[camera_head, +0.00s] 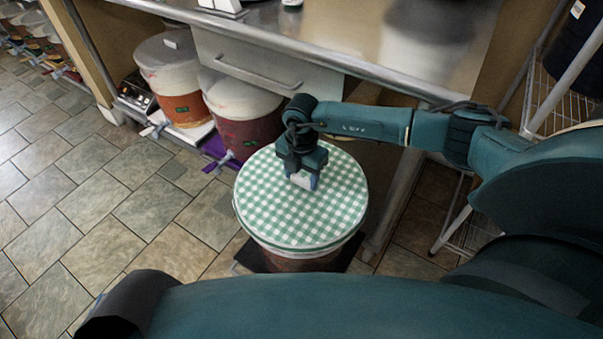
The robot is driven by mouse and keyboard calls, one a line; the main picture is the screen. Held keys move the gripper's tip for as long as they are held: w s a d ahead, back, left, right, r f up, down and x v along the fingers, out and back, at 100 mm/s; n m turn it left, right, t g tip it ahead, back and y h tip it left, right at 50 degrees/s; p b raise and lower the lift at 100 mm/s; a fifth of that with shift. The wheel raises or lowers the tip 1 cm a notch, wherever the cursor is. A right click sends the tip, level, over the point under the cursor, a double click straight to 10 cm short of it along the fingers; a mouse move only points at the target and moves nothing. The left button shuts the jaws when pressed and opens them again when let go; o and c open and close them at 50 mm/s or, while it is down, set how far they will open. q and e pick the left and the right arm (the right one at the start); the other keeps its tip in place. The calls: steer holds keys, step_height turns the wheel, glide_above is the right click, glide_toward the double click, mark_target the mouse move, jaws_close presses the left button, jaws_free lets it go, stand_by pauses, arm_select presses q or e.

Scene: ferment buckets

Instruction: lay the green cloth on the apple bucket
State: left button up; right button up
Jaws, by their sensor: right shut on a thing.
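A green and white checked cloth (265,205) lies flat and round over the top of a bucket (300,262) in the middle of the view. Only a strip of the bucket's reddish-brown lower side shows, and no label is visible, so I cannot tell its contents. My right gripper (303,181) points down from above onto the middle of the cloth and is shut on it. The fingertips are small and partly hidden, so the pinched part is unclear. My left gripper is not in view.
The bucket stands on a dark base (250,257). Two white-topped buckets, one orange-red (185,108) and one dark red (240,135), stand behind left under the steel counter (370,40). A wire rack (540,105) is at right. Tiled floor (90,205) is clear at left.

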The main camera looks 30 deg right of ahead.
steer(key=shift+f, duration=0.1)
stand_by(0.8)
steer(key=o, duration=1.5)
steer(key=shift+o, duration=0.2)
